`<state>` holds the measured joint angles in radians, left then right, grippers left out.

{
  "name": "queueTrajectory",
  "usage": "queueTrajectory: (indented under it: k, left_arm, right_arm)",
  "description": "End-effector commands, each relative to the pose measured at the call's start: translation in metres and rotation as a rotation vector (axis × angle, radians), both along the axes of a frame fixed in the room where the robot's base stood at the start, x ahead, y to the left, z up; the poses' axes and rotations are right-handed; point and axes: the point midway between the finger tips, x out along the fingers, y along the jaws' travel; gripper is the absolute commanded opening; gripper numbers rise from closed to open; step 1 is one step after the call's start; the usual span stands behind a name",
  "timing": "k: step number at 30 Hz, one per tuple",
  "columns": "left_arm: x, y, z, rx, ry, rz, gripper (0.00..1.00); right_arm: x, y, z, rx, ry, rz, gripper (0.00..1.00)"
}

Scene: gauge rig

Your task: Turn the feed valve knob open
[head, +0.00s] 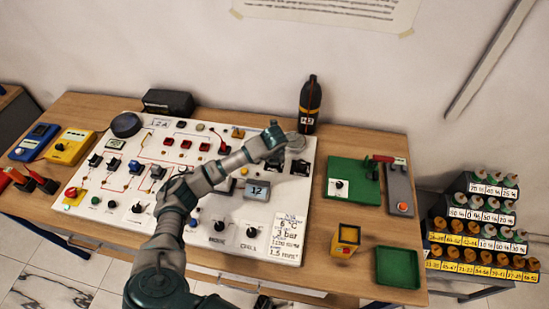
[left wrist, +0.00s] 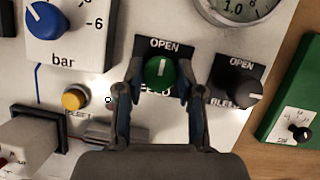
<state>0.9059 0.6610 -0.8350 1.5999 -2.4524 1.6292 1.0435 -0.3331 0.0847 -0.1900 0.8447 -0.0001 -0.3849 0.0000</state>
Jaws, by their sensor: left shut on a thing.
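The feed valve knob (left wrist: 160,72) is green and round, with a white pointer line that stands upright toward the word OPEN on its black plate. My left gripper (left wrist: 162,78) has a finger on each side of this knob and is shut on it. In the head view my left gripper (head: 277,138) reaches the upper right of the white panel (head: 140,232), and the feed knob is hidden there behind the gripper. The FEED label is partly covered by the fingers. My right gripper is not in view.
Just right of the gripper is the black bleed knob (left wrist: 245,88). A round gauge (left wrist: 238,8) sits above. A yellow button (left wrist: 74,98) and a blue bar knob (left wrist: 45,20) are to the left. A black bottle (head: 310,104) stands behind the panel. A green board (head: 345,190) lies right.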

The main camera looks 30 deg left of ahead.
Motion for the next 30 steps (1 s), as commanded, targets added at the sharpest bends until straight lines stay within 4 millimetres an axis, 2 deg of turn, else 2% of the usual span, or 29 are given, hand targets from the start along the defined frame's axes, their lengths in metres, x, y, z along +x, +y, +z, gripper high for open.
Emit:
queueTrajectory:
  k: [8, 9, 11, 12, 23, 26, 30]
  left_arm:
    - [0.001, 0.001, 0.002, 0.0, -0.004, 0.002, 0.02]
    - [0.001, 0.001, 0.002, 0.0, -0.004, 0.002, 0.44]
    - [0.001, 0.001, 0.002, 0.0, -0.004, 0.001, 0.59]
    - [0.001, 0.001, 0.001, 0.0, -0.003, 0.001, 0.62]
    - [-0.001, -0.001, 0.006, 0.0, -0.002, 0.0, 0.62]
    - [-0.006, -0.003, 0.02, -0.001, -0.005, -0.002, 0.62]
    - [-0.016, -0.008, 0.049, -0.001, -0.006, -0.002, 0.62]
  right_arm:
    - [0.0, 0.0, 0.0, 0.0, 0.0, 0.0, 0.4]
    - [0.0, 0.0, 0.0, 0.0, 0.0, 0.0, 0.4]
    - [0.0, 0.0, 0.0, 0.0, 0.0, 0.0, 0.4]
    - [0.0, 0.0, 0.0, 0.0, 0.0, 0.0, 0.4]
    - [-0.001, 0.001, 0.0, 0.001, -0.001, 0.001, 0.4]
    - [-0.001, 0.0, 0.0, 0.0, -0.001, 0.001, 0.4]
    - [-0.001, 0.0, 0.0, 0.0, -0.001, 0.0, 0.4]
